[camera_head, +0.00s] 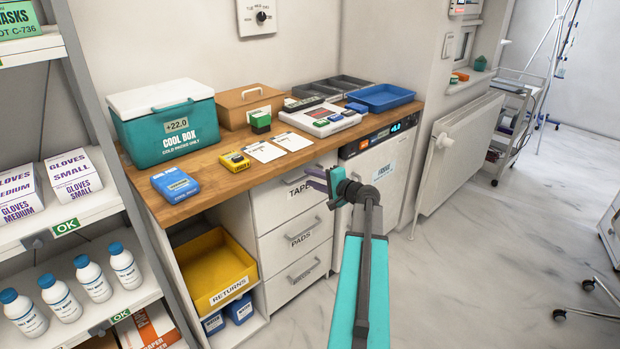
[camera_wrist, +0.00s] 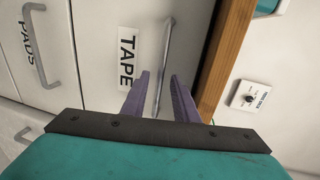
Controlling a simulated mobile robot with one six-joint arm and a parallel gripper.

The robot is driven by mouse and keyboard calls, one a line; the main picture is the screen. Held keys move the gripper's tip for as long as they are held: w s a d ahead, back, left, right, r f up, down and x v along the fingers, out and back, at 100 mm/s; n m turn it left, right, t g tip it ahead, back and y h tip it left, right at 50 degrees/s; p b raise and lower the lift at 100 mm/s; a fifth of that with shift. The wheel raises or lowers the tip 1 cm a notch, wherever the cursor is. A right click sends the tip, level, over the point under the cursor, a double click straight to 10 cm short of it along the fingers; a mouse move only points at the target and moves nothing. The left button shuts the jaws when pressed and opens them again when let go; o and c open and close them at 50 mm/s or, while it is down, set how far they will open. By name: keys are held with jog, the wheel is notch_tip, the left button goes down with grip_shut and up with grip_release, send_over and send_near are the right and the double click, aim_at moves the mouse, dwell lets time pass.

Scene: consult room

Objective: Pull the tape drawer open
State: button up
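The tape drawer (camera_wrist: 110,90) is the top white drawer under the wooden counter, with a "TAPE" label (camera_wrist: 127,57) beside its metal bar handle (camera_wrist: 166,45). It looks shut, flush with the drawers below. My gripper (camera_wrist: 160,76) is open, its two purple fingers pointing at the drawer front. In the wrist view the handle runs between the fingertips, one finger on each side; I cannot tell whether they touch it.
The pads drawer (camera_head: 298,238) is just below, with another drawer under it. A yellow returns bin (camera_head: 233,289) is in the open shelf to the left. A small fridge (camera_head: 375,178) stands to the right.

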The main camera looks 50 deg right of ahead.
jog(key=shift+w+f, duration=0.1)
jog(key=shift+w, duration=0.55)
grip_shut()
jog(key=shift+s+a, duration=0.1)
